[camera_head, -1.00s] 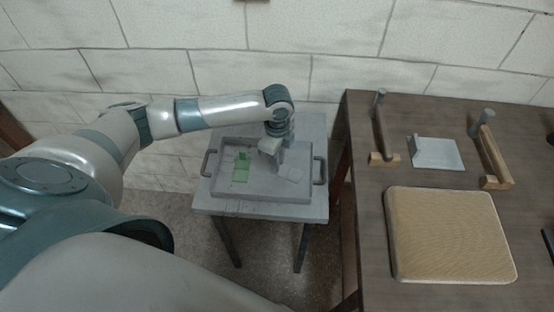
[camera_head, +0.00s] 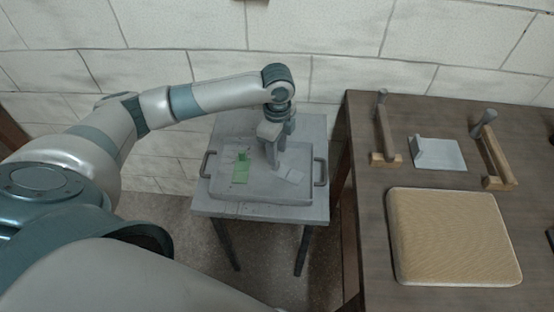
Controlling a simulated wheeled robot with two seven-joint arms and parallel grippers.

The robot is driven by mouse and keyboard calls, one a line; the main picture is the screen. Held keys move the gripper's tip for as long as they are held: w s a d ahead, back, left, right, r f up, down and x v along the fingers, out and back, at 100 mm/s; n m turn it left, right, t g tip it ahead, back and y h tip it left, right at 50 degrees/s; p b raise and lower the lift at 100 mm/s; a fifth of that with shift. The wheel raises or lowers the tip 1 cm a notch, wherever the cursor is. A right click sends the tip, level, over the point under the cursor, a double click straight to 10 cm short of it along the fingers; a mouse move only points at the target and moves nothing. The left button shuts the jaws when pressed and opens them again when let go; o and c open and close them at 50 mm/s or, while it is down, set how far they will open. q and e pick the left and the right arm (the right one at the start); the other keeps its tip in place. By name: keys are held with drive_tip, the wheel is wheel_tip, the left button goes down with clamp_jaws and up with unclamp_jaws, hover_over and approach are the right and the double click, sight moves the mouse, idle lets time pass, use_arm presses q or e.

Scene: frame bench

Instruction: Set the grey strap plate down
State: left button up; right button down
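My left gripper (camera_head: 275,165) points down over the right half of the grey tray (camera_head: 245,196). A small pale grey plate (camera_head: 295,176) shows in the tray just right of the fingertips. The gripper hides the left side of this plate; I cannot tell whether the fingers grip it, or whether it touches the tray floor. A green plate with an upright tab (camera_head: 241,174) lies in the left half of the tray. Another light grey plate with an upright tab (camera_head: 442,154) lies on the brown bench. My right gripper is not in view.
The tray has a handle at each side and stands on a small grey table (camera_head: 317,207). On the brown bench (camera_head: 370,230) are two wooden pieces with grey-topped posts (camera_head: 384,158) (camera_head: 497,180) and a tan pad (camera_head: 450,235). A gap separates table and bench.

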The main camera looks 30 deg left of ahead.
use_arm(q)
wheel_tip(320, 180, up, 6)
drive_tip(key=b, duration=0.1)
drive_tip(key=shift+r, duration=0.25)
drive_tip(key=shift+s, duration=0.1)
idle(0.7)
